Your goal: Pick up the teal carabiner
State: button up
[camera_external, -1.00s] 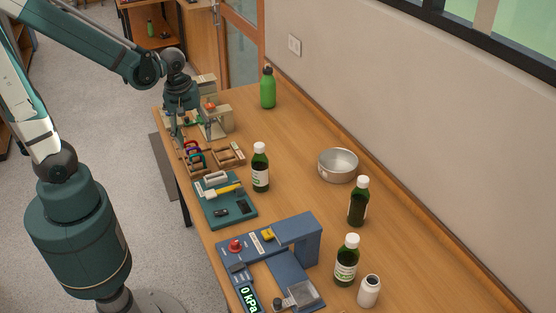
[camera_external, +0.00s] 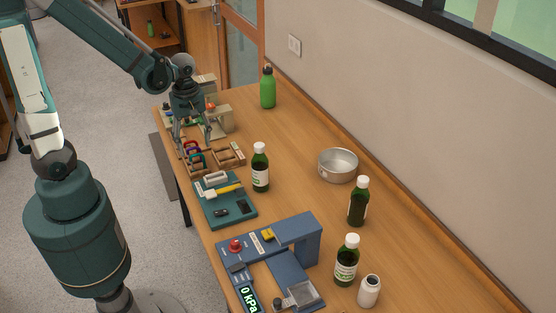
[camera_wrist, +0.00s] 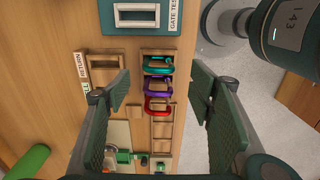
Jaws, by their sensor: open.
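The teal carabiner (camera_wrist: 158,64) lies in the top compartment of a wooden rack (camera_wrist: 164,129) in the wrist view. A purple carabiner (camera_wrist: 158,86) and a red carabiner (camera_wrist: 158,105) lie below it in the same row. In the external view the carabiners are small and partly hidden by my fingers. My gripper (camera_wrist: 160,98) is open and empty, its fingers spread to either side of the row of carabiners. In the external view my gripper (camera_external: 191,146) is above the rack at the table's far left edge.
A wooden tray (camera_external: 229,155) labelled RETURN sits beside the rack. A teal tool board (camera_external: 223,203), a dark bottle (camera_external: 260,167) and a beige device (camera_external: 217,121) stand around it. A green bottle (camera_external: 268,88) is at the back.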

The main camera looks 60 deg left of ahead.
jog(key=shift+f, duration=1.2)
jog(key=shift+f, duration=0.1)
jog(key=shift+w+f+b, duration=0.15)
jog(key=shift+f+b, duration=0.45)
jog(key=shift+f, duration=1.9)
jog(key=c, duration=1)
